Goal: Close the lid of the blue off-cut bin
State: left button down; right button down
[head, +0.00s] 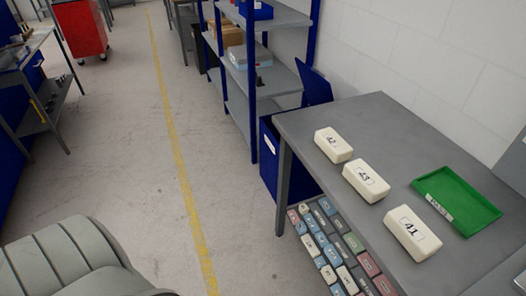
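The blue off-cut bin (268,160) stands on the floor between the shelf rack and the grey table, with a small white label on its side. Its blue lid (314,86) is raised and stands tilted up at the back of the bin, near the wall. The table's corner and leg hide part of the bin, and its inside is not visible. Neither of my grippers is in view.
The grey table (372,118) carries foam blocks 42 (333,145), 43 (366,181) and 41 (412,234), plus a green tray (462,196). Several coloured blocks (338,252) lie beneath it. A blue-framed shelf rack (251,80) stands behind the bin. Floor left of the bin is clear.

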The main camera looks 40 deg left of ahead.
aim_at(318, 90)
jog(key=j+u, duration=0.1)
jog(key=j, duration=0.3)
jog(key=i+j+u, duration=0.15)
jog(key=j, duration=0.2)
jog(key=j+u, duration=0.1)
jog(key=j, duration=0.25)
jog(key=i+j+u, duration=0.1)
jog(key=j, duration=0.25)
jog(key=i+j+z, duration=0.25)
jog(key=i+j, duration=2.3)
jog(key=j, duration=0.1)
